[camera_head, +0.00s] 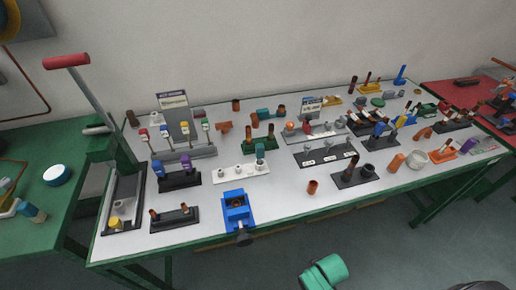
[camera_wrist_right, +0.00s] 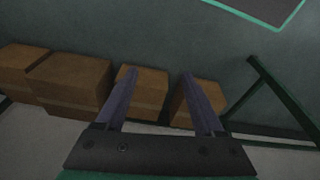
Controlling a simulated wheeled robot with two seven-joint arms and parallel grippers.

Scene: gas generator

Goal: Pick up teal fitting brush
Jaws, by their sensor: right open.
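I cannot clearly make out the teal fitting brush. My left gripper is not in view.
The white worktable (camera_head: 275,205) is crowded with racks and fittings. A blue vise (camera_head: 237,210) stands at its front edge, and a red-handled press (camera_head: 120,200) at its left end. Cardboard boxes (camera_wrist_right: 70,80) lie low beyond my right gripper. A green table (camera_head: 60,205) stands left, a red one (camera_head: 465,95) right.

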